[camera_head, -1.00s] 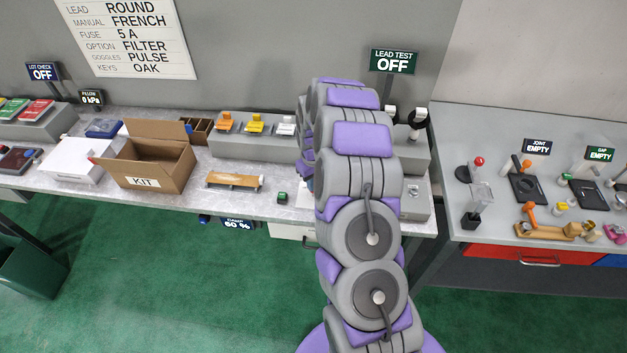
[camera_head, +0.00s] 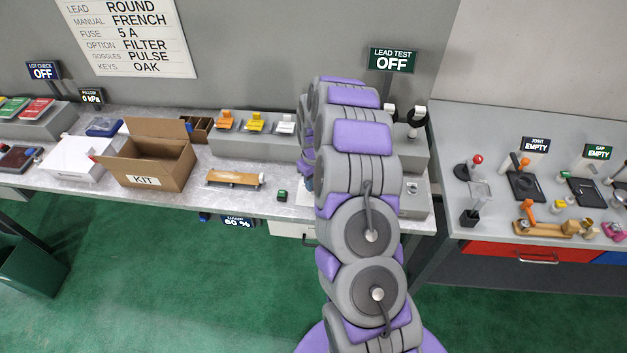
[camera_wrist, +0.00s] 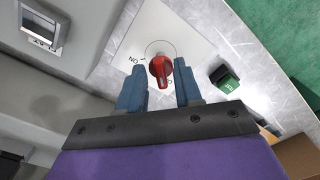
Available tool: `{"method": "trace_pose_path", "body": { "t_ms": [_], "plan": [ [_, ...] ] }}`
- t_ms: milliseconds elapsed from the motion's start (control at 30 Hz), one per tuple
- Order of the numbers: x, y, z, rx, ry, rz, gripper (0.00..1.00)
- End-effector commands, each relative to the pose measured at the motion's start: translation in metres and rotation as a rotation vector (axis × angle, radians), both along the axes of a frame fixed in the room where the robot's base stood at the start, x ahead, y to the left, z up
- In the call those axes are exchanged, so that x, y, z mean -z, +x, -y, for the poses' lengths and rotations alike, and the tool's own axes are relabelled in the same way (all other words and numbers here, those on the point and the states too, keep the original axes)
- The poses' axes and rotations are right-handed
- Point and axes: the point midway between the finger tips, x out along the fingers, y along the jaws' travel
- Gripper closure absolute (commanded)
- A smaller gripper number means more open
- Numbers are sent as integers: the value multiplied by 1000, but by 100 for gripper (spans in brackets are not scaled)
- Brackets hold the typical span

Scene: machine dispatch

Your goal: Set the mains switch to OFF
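The mains switch (camera_wrist: 161,69) is a red rotary knob on a white plate (camera_wrist: 183,36), seen in the wrist view. An "ON" label stands to its left. Another label at its lower right is partly covered, with only an "O" readable. The knob's narrow grip runs nearly up and down in the picture. My gripper (camera_wrist: 160,66) is open, with one blue finger on each side of the knob. A gap shows on both sides; I cannot tell how deep the fingertips reach. In the head view my arm hides the switch and most of the gripper.
A green-topped black block (camera_wrist: 224,78) lies right of the plate; it also shows in the head view (camera_head: 282,195). A grey housing (camera_wrist: 75,40) is at the wrist view's left. The kit box (camera_head: 150,165) and a wooden piece (camera_head: 234,179) stand left along the bench.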

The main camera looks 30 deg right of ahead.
Motion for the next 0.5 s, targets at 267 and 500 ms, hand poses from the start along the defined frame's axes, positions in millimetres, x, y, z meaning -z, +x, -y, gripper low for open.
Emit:
{"method": "trace_pose_path", "body": {
  "t_ms": [267, 500],
  "plan": [
    [-1, 2, 0, 0, 0, 3, 62],
    [-27, 3, 0, 0, -1, 6, 62]
  ]
}}
